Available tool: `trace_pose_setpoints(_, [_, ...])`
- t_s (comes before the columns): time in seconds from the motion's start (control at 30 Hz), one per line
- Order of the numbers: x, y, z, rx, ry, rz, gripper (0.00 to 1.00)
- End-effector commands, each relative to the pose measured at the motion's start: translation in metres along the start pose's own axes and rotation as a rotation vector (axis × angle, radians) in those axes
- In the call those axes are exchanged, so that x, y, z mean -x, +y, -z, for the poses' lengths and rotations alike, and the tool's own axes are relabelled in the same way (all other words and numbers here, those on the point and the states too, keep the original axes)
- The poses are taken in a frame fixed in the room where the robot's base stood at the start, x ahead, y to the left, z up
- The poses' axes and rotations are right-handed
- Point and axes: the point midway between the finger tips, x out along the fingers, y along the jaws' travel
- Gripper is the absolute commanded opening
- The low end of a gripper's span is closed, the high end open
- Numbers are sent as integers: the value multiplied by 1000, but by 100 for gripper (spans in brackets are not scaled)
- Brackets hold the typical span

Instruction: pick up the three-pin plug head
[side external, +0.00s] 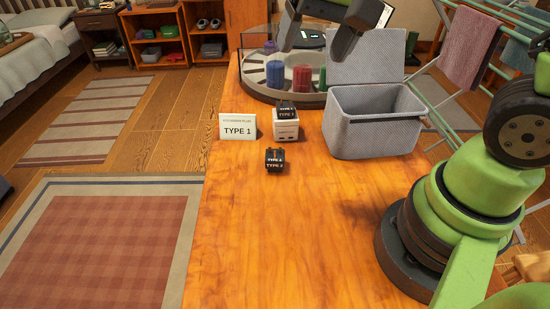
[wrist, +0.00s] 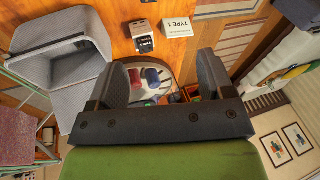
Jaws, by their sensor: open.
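A small black plug head (side external: 275,160) with white lettering lies on the wooden table in front of the white adapter block. A second black plug head (side external: 286,108) labelled TYPE sits on top of the white block (side external: 286,127); it also shows in the wrist view (wrist: 145,43). The pins are too small to count, so I cannot tell which head has three. A white card (side external: 238,127) reading TYPE 1 stands left of the block. My gripper (side external: 313,45) is open and empty, above the far end of the table, beyond and higher than both heads.
A grey fabric box (side external: 372,128) with its lid up stands right of the block. A round tray (side external: 256,86) with red, blue and green spools lies at the table's far end. The near tabletop is clear. A drying rack (side external: 478,50) stands beyond the right edge.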

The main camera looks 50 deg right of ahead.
Motion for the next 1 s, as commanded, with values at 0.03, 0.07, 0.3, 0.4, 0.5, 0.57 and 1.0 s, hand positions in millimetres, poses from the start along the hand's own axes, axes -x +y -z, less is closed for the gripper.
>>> trace_pose_setpoints(0.03, [-20, -4, 8, -28, -34, -38, 74])
trace_pose_setpoints(0.07, [-31, -5, 12, -46, -49, -57, 74])
trace_pose_setpoints(0.3, [-122, -6, 28, -169, -141, -203, 74])
trace_pose_setpoints(0.4, [-149, -3, 28, -203, -162, -244, 74])
trace_pose_setpoints(0.5, [-166, 0, 27, -222, -174, -269, 74])
trace_pose_setpoints(0.57, [-172, 1, 26, -228, -178, -278, 74])
trace_pose_setpoints(1.0, [-221, 14, 14, -231, -180, -281, 74])
